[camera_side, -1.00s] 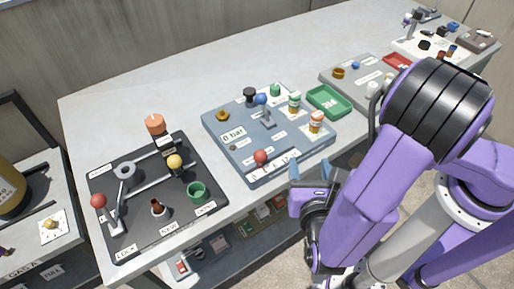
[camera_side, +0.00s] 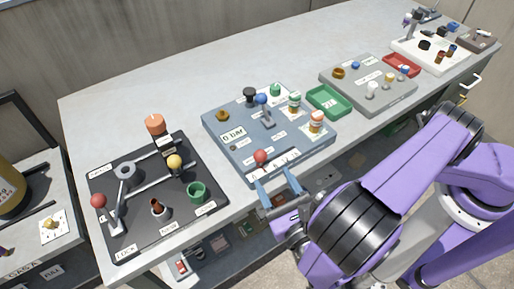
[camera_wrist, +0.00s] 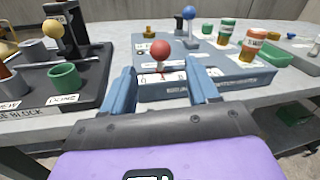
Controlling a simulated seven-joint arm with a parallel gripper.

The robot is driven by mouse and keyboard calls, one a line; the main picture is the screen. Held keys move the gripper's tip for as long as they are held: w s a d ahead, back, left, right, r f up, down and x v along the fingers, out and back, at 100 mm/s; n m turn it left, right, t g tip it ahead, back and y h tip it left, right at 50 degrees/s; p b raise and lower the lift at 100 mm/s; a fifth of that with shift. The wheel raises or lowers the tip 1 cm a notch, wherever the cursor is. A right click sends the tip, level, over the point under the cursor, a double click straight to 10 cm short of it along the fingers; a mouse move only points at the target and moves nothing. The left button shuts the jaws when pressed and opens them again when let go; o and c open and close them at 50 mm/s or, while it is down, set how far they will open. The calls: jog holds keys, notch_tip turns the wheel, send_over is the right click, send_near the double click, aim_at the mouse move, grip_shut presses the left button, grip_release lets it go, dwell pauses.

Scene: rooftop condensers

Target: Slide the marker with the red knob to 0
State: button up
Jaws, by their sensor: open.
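The marker's red knob (camera_side: 260,157) stands at the front edge of the blue-grey panel (camera_side: 222,158), above a white scale strip (camera_side: 284,163). The knob is toward the strip's left part in the side view; its numerals are too small to read there. My gripper (camera_side: 278,187) is open and empty, just in front of the panel's front edge. In the wrist view the red knob (camera_wrist: 160,49) shows between and beyond the two blue fingers (camera_wrist: 162,82), with no visible contact. The marker's foot and part of the strip are hard to make out.
A black board (camera_side: 200,165) at left has another red-knobbed lever (camera_side: 98,200) and a green cup (camera_side: 196,192). The bench behind is clear.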

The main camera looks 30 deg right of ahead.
aim_at(260, 159)
jog(key=w, duration=0.3)
jog(key=w+d, duration=0.1)
jog(key=w, duration=0.3)
jog(key=w+d, duration=0.1)
jog(key=w, duration=0.2)
jog(key=shift+w, duration=0.15)
